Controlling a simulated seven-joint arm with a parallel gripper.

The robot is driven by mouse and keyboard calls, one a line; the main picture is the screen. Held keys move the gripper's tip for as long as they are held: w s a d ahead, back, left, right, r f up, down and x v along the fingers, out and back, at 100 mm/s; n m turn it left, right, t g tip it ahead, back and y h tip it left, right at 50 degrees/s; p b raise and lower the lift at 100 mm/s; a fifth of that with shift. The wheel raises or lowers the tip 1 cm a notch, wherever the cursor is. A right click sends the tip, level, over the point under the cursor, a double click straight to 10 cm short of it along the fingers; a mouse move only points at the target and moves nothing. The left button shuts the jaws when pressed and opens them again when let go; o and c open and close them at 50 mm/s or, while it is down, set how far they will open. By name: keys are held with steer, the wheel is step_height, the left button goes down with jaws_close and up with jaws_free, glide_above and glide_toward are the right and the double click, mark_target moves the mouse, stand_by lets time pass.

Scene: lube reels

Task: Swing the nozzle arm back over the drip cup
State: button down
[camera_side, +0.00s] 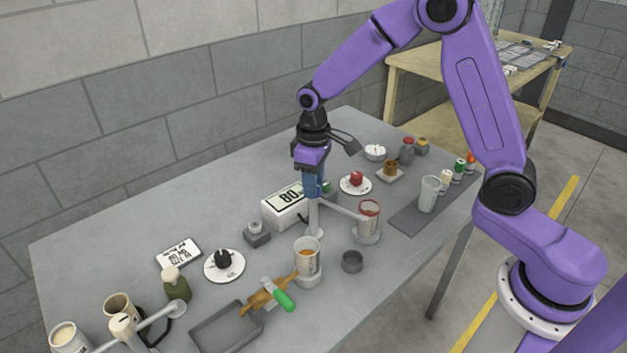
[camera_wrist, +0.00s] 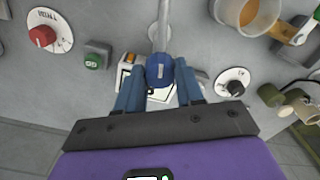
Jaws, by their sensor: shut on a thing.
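The nozzle arm (camera_side: 342,208) is a pale grey bar on an upright post. It reaches right from the post, its far end beside or over a clear beaker with a red rim (camera_side: 369,218). In the wrist view the bar (camera_wrist: 163,28) runs to the top edge from a blue cap (camera_wrist: 158,70). My gripper (camera_side: 314,190) is shut on this cap at the post top, its blue fingers on either side. A small dark grey cup (camera_side: 352,262), perhaps the drip cup, stands in front of the beaker, apart from the bar. The exact nozzle tip is unclear.
A beaker of amber liquid (camera_side: 307,258) stands in front of the post. A white box with a number display (camera_side: 285,206) is close on the left. A grey tray (camera_side: 226,326), a green-handled tool (camera_side: 279,294) and another bar (camera_side: 160,312) are nearer the front.

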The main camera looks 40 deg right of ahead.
steer(key=shift+m, duration=1.1)
steer(key=c, duration=0.7)
jaws_free()
step_height(320, 180, up, 18)
steer(key=shift+f, duration=0.25)
